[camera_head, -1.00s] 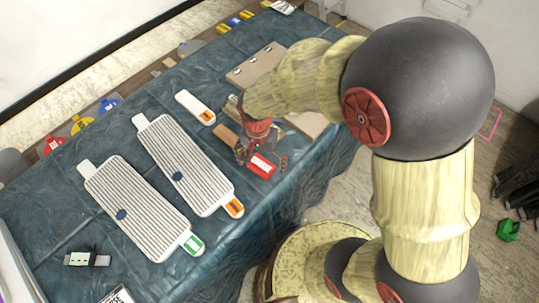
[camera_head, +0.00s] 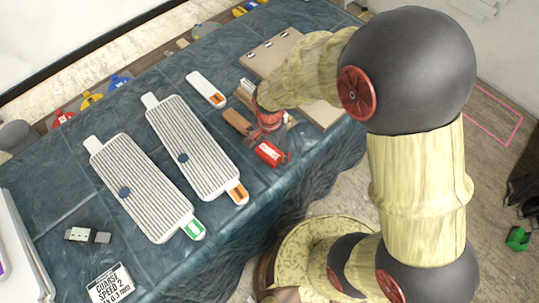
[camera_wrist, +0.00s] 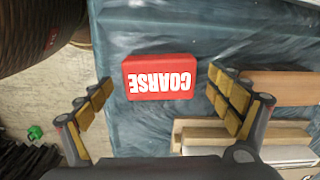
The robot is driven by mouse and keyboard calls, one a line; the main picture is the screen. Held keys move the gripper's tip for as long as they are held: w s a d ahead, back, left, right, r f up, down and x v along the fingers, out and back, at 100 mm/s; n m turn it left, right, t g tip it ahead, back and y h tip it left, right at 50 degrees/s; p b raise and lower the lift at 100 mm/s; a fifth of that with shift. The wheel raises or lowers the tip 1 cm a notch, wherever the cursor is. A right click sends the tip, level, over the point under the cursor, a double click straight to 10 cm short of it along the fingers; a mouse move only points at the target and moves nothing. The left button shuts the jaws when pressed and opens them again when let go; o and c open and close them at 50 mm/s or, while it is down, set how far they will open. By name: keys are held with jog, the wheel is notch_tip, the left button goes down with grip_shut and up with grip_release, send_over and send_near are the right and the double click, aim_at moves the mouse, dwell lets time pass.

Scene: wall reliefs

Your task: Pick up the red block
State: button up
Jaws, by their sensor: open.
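The red block (camera_wrist: 160,78) lies on the blue cloth of the table, with the white word "COARSE" on its top, upside down in the wrist view. In the head view the red block (camera_head: 269,153) is near the table's right edge, just below my gripper (camera_head: 262,142). In the wrist view my gripper (camera_wrist: 162,108) is open, with one yellow-padded finger on each side of the block's place in the picture. The block appears ahead of the fingertips, nearer the right one, and is not held. The fingers are partly hidden by my wrist in the head view.
Wooden blocks (camera_wrist: 285,88) lie right of the block in the wrist view. Two ribbed white boards (camera_head: 194,150) lie left of my gripper in the head view. A clipboard-like brown board (camera_head: 272,52) is behind it. The table edge is close to the block.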

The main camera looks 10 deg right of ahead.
jog(key=shift+f, duration=0.65)
jog(key=shift+c, duration=0.8)
jog(key=c, duration=1.1)
